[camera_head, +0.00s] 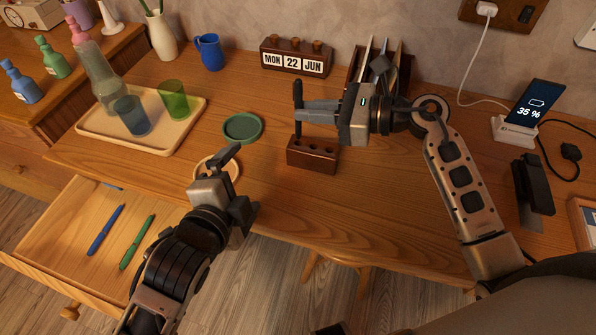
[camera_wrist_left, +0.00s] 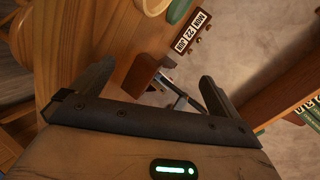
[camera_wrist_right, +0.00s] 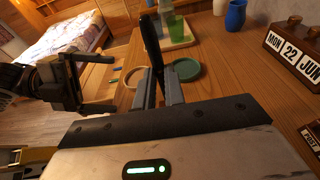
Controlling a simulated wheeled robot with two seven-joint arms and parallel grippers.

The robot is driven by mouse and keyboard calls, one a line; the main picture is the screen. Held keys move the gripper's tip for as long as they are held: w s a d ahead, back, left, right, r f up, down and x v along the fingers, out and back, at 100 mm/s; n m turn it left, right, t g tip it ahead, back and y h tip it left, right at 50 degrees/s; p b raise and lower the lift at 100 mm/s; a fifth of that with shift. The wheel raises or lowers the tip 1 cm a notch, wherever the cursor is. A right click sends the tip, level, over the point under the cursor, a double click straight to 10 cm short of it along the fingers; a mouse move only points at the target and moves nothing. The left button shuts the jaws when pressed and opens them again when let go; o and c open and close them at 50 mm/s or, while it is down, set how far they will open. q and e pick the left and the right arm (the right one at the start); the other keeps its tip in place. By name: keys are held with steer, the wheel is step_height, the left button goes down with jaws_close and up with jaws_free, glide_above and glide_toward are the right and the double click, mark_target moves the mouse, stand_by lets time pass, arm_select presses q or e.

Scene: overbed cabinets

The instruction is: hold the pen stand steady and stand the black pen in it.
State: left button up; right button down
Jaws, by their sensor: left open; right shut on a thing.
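The black pen (camera_head: 298,93) stands upright in my right gripper (camera_head: 302,111), which is shut on it. The pen also shows between the fingers in the right wrist view (camera_wrist_right: 152,45). The pen stand (camera_head: 312,158) is a dark brown block with several holes on top, near the desk's front edge. The pen is over the stand's left end; I cannot tell whether its lower tip is inside a hole. My left gripper (camera_head: 240,182) is open and empty, left of the stand and apart from it. In the left wrist view the stand (camera_wrist_left: 141,76) appears beyond the open fingers.
A green coaster (camera_head: 242,128) and a pale coaster (camera_head: 232,168) lie left of the stand. A tray (camera_head: 92,128) holds glasses and a bottle. A calendar block (camera_head: 296,60) and a dark organiser (camera_head: 402,72) stand behind. The open drawer (camera_head: 62,222) holds blue and green pens.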

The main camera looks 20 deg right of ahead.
mark_target(315, 144)
arm_select(q)
steer(key=d+m, duration=0.1)
steer(key=m, duration=0.1)
steer(key=d+m, duration=0.2)
steer(key=m, duration=0.1)
steer(key=d+r+m, duration=0.1)
steer(key=m, duration=0.2)
steer(key=shift+s+d+r, duration=0.1)
steer(key=shift+s+d, duration=0.25)
steer(key=d+m, duration=0.1)
steer(key=m, duration=0.2)
steer(key=s+d+m, duration=0.1)
steer(key=m, duration=0.2)
steer(key=d+m, duration=0.1)
steer(key=m, duration=0.2)
steer(key=shift+s+d+r+m, duration=0.15)
steer(key=shift+d+r+m, duration=0.15)
steer(key=m, duration=0.2)
steer(key=d+m, duration=0.1)
steer(key=m, duration=0.1)
steer(key=shift+s, duration=0.25)
steer(key=shift+w+d+f, duration=0.1)
steer(key=shift+w+d, duration=0.05)
steer(key=x, duration=1.1)
steer(key=shift+w+d+f, duration=0.1)
steer(key=shift+d+f, duration=0.05)
steer(key=shift+d, duration=0.1)
steer(key=c, duration=0.7)
